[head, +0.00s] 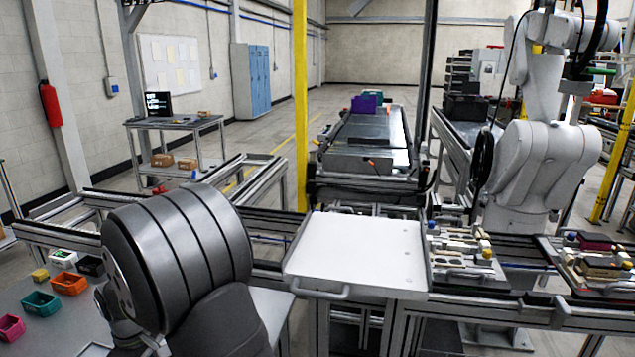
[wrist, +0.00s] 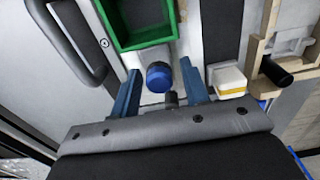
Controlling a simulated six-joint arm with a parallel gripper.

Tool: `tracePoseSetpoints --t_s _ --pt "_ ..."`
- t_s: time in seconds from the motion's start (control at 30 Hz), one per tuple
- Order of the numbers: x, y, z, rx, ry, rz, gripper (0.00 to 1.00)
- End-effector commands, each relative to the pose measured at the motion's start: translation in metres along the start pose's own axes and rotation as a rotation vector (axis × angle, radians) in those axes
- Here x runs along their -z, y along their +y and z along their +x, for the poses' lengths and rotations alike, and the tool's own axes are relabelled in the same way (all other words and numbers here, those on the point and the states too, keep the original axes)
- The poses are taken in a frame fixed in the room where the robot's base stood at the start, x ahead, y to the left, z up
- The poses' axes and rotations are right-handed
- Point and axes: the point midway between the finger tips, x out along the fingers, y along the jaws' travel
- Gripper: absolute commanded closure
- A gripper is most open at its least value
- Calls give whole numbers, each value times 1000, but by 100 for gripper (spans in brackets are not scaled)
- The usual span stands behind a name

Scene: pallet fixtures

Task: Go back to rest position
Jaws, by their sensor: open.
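My gripper (wrist: 158,80) shows only in the wrist view, with its two blue-grey fingers spread apart. A blue round knob (wrist: 159,76) appears between the fingers, with a visible gap on each side. Its depth relative to the fingertips is hard to judge. Nothing is gripped. In the head view, my dark grey arm fills the lower left foreground, and the gripper is not visible there.
In the wrist view, a green bin (wrist: 119,42) lies ahead, a white-and-yellow block (wrist: 228,82) right. In the head view, a white tray (head: 355,250) stands centrally, pallet fixtures (head: 466,262) right of it. Small bins, including an orange one (head: 68,284), sit left.

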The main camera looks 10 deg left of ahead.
Motion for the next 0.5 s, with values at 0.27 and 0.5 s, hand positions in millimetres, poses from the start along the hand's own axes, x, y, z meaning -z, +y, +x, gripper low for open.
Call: tracePoseSetpoints --t_s 0.27,0.5 --pt "0 0 4 0 0 0 58" --pt "0 0 -3 -1 2 0 58"
